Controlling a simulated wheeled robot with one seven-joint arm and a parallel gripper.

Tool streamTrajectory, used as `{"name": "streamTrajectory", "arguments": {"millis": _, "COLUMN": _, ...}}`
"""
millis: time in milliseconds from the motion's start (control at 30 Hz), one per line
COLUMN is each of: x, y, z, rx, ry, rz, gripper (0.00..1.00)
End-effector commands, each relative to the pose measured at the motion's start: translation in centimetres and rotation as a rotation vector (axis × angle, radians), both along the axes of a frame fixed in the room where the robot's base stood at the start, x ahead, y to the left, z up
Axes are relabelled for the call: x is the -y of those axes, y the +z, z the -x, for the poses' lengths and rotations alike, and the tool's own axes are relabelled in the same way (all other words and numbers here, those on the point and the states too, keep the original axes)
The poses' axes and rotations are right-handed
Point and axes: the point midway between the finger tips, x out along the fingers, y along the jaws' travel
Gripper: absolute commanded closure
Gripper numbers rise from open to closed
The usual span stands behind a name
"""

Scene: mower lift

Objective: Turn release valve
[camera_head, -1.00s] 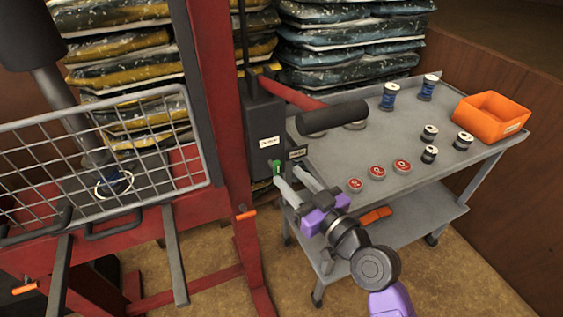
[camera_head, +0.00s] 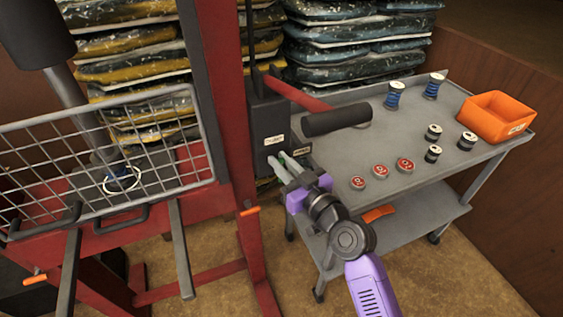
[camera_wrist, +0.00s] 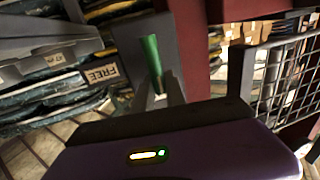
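The release valve has a green handle (camera_wrist: 152,54), upright and slightly tilted in the wrist view, on the dark pump body (camera_head: 267,130) of the red press. My gripper (camera_head: 276,157) is at the lower part of the pump body, its two pale fingers close together and pointing at it. In the wrist view my fingers (camera_wrist: 157,80) stand on either side of the handle's near end, with a narrow gap that the handle appears to fill. The handle is hidden behind the fingers in the head view. A label reading FREE (camera_wrist: 102,74) is beside the valve.
A black-gripped red lever (camera_head: 338,118) sticks out above my gripper. The grey cart (camera_head: 400,152) to the right holds spools, red-topped discs and an orange bin (camera_head: 497,117). A wire basket (camera_head: 100,160) is at left. Stacked bags (camera_head: 355,50) stand behind.

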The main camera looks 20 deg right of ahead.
Motion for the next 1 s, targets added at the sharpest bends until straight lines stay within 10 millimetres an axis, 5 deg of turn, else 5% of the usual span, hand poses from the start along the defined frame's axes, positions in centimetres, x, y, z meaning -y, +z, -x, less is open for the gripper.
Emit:
{"name": "streamTrajectory", "arguments": {"millis": 467, "x": 0.2, "y": -0.3, "z": 0.0, "rx": 0.000, "ry": 0.000, "rz": -0.072, "gripper": 1.00}}
{"name": "streamTrajectory", "arguments": {"millis": 1000, "x": 1.4, "y": -0.9, "z": 0.1, "rx": -0.002, "ry": -0.001, "rz": -0.527, "gripper": 1.00}}
